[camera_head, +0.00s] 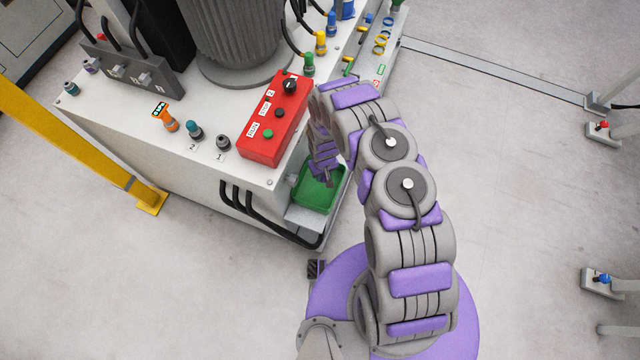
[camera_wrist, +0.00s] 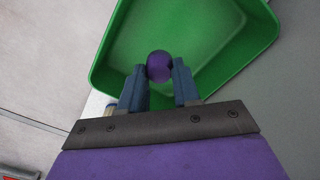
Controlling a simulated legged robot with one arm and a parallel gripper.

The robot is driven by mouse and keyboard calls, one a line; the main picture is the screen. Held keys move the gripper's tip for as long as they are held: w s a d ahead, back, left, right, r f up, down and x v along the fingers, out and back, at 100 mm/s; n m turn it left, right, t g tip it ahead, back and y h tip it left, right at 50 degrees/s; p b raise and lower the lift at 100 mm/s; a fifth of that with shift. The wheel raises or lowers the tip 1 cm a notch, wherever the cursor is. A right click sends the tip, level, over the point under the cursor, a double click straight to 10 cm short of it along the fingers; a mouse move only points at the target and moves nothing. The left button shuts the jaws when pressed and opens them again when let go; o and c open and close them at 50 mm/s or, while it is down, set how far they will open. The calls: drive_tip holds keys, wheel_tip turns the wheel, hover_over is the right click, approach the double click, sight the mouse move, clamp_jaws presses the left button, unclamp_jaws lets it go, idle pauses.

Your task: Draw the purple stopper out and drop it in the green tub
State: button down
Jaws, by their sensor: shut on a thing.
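The purple stopper (camera_wrist: 160,66) shows in the wrist view as a round purple knob between my two fingertips. My gripper (camera_wrist: 160,76) is shut on it, with the fingers pointing over the green tub (camera_wrist: 262,22). The stopper appears above the tub floor and inside the rim outline; its exact height I cannot tell. In the head view, my gripper (camera_head: 326,180) is over the green tub (camera_head: 308,204), which sits on a low ledge at the machine's right front corner. The stopper itself is hidden there by my gripper.
A red control box (camera_head: 274,118) stands on the white machine top just left of my arm. An orange-handled part (camera_head: 166,118), a teal stopper (camera_head: 193,130) and a dark stopper (camera_head: 222,142) stand left of it.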

drive_tip(key=c, duration=0.7)
unclamp_jaws()
drive_tip(key=shift+c, duration=0.2)
wheel_tip(320, 180, up, 17)
drive_tip(key=p, duration=0.4)
drive_tip(key=shift+r, duration=0.15)
drive_tip(key=shift+w, duration=0.1)
drive_tip(key=s+d+r+m+b, duration=0.1)
drive_tip(key=s+d+r, duration=0.25)
drive_tip(key=r, duration=0.95)
drive_tip(key=s+d+r+m, duration=0.25)
drive_tip(key=d+r, duration=0.25)
drive_tip(key=r, duration=0.8)
drive_tip(key=s+d+r, duration=0.2)
drive_tip(key=s+r, duration=0.3)
drive_tip(key=s, duration=0.4)
drive_tip(key=s+d+r+m+g+b, duration=0.1)
drive_tip(key=s+r, duration=0.3)
drive_tip(key=s, duration=0.4)
drive_tip(key=s+d+r+b, duration=0.1)
drive_tip(key=s+d+r, duration=0.1)
drive_tip(key=s+r, duration=0.3)
drive_tip(key=s, duration=0.4)
drive_tip(key=shift+s+d+r+g, duration=0.35)
drive_tip(key=shift+d+g, duration=0.05)
